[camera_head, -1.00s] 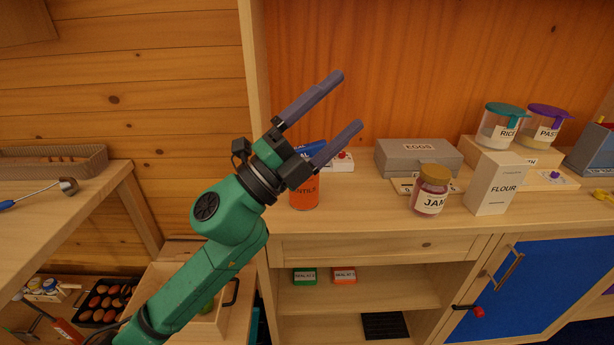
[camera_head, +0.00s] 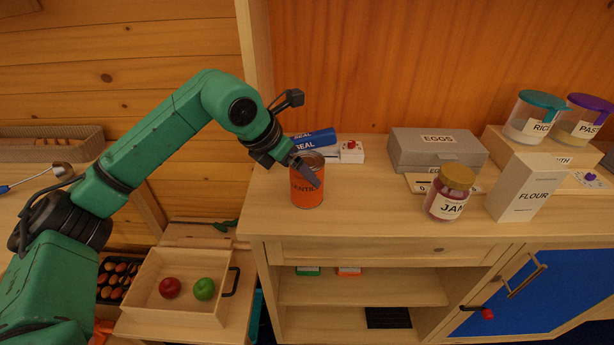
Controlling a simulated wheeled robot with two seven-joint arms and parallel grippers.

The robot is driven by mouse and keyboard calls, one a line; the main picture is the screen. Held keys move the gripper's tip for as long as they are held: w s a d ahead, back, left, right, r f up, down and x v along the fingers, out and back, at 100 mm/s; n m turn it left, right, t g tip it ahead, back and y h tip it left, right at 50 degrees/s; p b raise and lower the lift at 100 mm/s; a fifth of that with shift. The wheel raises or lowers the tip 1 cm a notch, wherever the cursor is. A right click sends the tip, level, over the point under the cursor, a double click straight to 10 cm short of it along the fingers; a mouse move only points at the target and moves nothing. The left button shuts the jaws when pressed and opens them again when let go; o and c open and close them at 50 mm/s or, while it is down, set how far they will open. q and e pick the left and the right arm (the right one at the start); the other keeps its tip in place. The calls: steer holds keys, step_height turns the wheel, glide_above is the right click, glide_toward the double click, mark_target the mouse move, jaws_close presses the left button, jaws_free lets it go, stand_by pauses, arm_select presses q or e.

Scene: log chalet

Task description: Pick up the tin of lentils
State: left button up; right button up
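The tin of lentils (camera_head: 306,192) is an orange can standing upright on the wooden counter (camera_head: 370,200), near its left end. My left gripper (camera_head: 308,173) reaches down to the tin from the upper left. One grey finger lies across the upper front of the tin and covers part of its rim and label. The other finger is hidden, so I cannot tell whether the gripper is closed on the tin or whether it touches it. My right gripper is not in view.
Blue boxes (camera_head: 314,138) and a small white box (camera_head: 351,152) stand close behind the tin. A grey eggs box (camera_head: 437,150), a jam jar (camera_head: 449,192) and a flour box (camera_head: 523,187) stand to the right. The counter between tin and jam is clear.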

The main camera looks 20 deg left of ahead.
arm_select(q)
steer(key=p+x, duration=0.1)
steer(key=x, duration=0.3)
steer(key=shift+w+d, duration=0.15)
steer(key=shift+w+f, duration=0.15)
steer(key=shift+f, duration=0.05)
steer(key=shift+r, duration=0.1)
jaws_close()
